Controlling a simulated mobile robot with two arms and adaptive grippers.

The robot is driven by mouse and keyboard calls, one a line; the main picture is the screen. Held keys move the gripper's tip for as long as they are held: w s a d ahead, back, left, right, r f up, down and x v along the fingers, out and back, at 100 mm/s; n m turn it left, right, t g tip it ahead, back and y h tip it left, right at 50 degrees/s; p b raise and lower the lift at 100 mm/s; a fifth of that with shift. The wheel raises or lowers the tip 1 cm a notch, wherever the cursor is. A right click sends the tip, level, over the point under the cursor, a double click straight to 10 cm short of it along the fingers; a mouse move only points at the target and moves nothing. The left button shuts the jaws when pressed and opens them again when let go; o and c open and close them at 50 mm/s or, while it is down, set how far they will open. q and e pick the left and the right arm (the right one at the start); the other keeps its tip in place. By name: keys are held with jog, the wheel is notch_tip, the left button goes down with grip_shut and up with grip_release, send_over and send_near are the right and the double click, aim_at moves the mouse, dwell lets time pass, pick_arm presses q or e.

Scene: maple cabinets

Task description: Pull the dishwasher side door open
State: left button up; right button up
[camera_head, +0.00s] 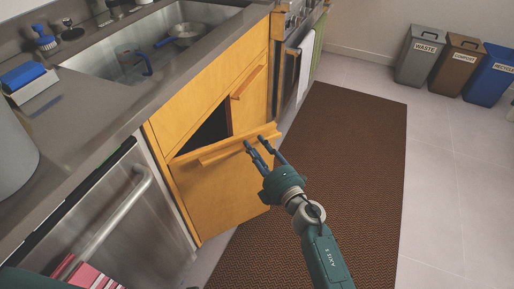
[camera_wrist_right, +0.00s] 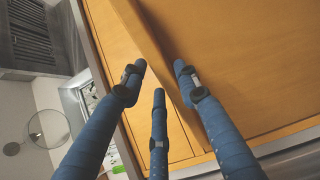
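The wooden cabinet door (camera_head: 215,197) beside the dishwasher (camera_head: 150,225) stands partly open, swung out from the cabinet under the sink. A dark gap (camera_head: 207,131) shows above its top edge. A long wooden handle bar (camera_head: 215,153) runs along its top. My right gripper (camera_head: 256,143) is at the outer right end of this bar, with its blue fingers apart. In the right wrist view, the fingers (camera_wrist_right: 160,75) are spread on both sides of a wooden edge or bar (camera_wrist_right: 165,62); I cannot tell whether they touch it. My left gripper is out of view.
The neighbouring cabinet door (camera_head: 254,97) is closed. The sink (camera_head: 150,45) is above, holding a pan (camera_head: 187,33). An oven (camera_head: 290,75) stands beyond. A brown mat (camera_head: 345,150) covers clear floor to the right; bins (camera_head: 455,63) stand far right.

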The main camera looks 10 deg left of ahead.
jog(key=shift+o, duration=0.5)
jog(key=shift+s+d+f, duration=0.1)
jog(key=shift+s+d, duration=0.1)
jog(key=v, duration=1.1)
jog(key=shift+s+d, duration=0.15)
